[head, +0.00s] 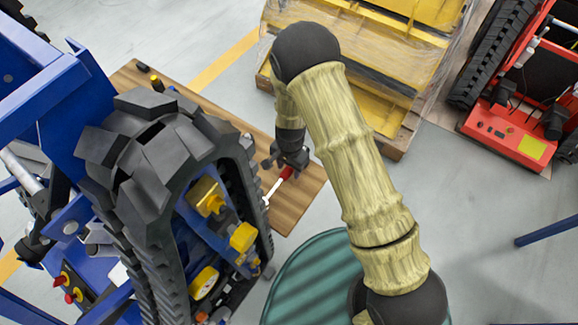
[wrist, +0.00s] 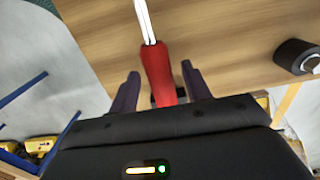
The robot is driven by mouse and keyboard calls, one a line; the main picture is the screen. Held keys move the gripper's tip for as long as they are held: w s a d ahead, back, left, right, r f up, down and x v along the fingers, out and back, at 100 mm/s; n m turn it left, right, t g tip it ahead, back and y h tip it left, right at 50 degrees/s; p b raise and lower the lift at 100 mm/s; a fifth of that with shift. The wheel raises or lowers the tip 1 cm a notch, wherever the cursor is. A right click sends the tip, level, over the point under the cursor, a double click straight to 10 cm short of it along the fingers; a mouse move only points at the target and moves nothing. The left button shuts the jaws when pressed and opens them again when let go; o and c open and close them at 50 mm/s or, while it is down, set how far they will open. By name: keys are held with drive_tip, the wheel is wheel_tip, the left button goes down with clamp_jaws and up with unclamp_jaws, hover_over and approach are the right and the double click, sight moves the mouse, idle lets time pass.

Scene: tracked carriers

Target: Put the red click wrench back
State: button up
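The red click wrench (head: 285,174) is at the right end of the wooden bench top in the head view. Its bright shaft points down-left, towards the black track. In the wrist view, the wrench's red handle (wrist: 157,68) lies between the two fingers of my gripper (wrist: 160,76), with the shaft pointing away from me. The fingers are apart, with a visible gap on each side of the handle. My gripper (head: 288,163) is just above the handle end in the head view. Whether the wrench rests fully on the wood is unclear.
The wooden bench top (head: 297,206) is partly hidden by a tracked carrier (head: 180,160) with a blue frame. A black roll-like object (wrist: 294,56) lies on the wood. A green drum (head: 310,280) stands in front, and a yellow wrapped pallet load (head: 345,60) behind.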

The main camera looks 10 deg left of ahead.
drive_tip(key=shift+r, duration=0.1)
wheel_tip(320, 180, up, 12)
drive_tip(key=b, duration=0.1)
drive_tip(key=shift+w, duration=0.15)
idle(0.4)
drive_tip(key=shift+d, duration=0.1)
idle(0.5)
drive_tip(key=s+d+r+n+t, duration=0.1)
drive_tip(key=d+r, duration=0.3)
drive_tip(key=d, duration=0.4)
drive_tip(key=s+d+r+n+t, duration=0.1)
drive_tip(key=s+d+r, duration=0.3)
drive_tip(key=d, duration=0.5)
drive_tip(key=s+d+r+n, duration=0.2)
drive_tip(key=d+r, duration=0.4)
drive_tip(key=d, duration=0.2)
drive_tip(key=shift+s+d+r+n+t, duration=0.2)
drive_tip(key=shift+d+n+t, duration=0.1)
drive_tip(key=shift+t, duration=0.1)
